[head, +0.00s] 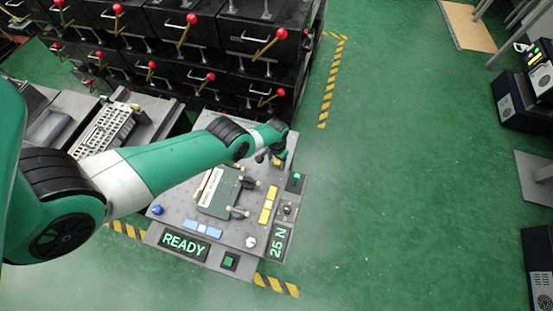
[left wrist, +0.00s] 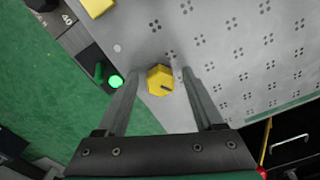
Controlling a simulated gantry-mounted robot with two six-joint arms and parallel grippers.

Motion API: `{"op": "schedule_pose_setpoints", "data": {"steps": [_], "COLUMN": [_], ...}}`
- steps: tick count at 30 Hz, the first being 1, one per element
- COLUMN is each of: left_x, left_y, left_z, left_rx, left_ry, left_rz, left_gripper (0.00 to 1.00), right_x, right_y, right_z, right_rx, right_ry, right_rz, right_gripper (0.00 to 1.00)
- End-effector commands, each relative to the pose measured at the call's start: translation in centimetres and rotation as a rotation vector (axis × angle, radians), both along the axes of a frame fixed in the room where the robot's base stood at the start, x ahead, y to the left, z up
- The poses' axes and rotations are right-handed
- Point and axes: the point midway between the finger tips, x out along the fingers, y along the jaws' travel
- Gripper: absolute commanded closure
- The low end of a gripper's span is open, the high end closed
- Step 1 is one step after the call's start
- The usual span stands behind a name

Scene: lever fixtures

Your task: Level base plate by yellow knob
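The yellow knob (left wrist: 160,80) is six-sided with a dark slot and sits near an edge of the grey base plate (left wrist: 235,60), which is dotted with groups of small holes. My left gripper (left wrist: 161,73) is open over it in the left wrist view, one finger on each side with a gap to both. I cannot tell how far the fingertips are above the plate. In the head view my left gripper (head: 275,154) is over the far right corner of the base plate (head: 188,198), mostly hiding the yellow knob. My right gripper is not in view.
The plate carries a dark green fixture (head: 217,195), a blue knob (head: 157,210), a white knob (head: 251,241), and yellow and light blue blocks. Displays read "READY" (head: 184,246) and "25 N" (head: 278,243). Black drawers with red-tipped levers (head: 281,34) stand behind.

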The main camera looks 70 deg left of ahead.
Motion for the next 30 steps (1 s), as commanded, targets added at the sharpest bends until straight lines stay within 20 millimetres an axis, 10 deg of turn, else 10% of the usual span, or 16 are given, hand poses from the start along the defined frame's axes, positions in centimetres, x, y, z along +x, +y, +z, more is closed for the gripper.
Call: {"op": "schedule_pose_setpoints", "data": {"steps": [11, 30], "left_x": [-0.01, 0.21], "left_y": [0.0, -0.26], "left_z": [0.0, -0.02], "left_rx": [0.0, 0.0], "left_ry": [0.0, 0.0], "left_rz": [0.0, 0.419], "left_gripper": [1.0, 1.0], "right_x": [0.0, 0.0], "right_y": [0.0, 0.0], "right_z": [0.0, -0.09], "right_rx": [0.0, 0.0], "right_ry": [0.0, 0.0], "right_rz": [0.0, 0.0], "right_gripper": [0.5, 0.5]}}
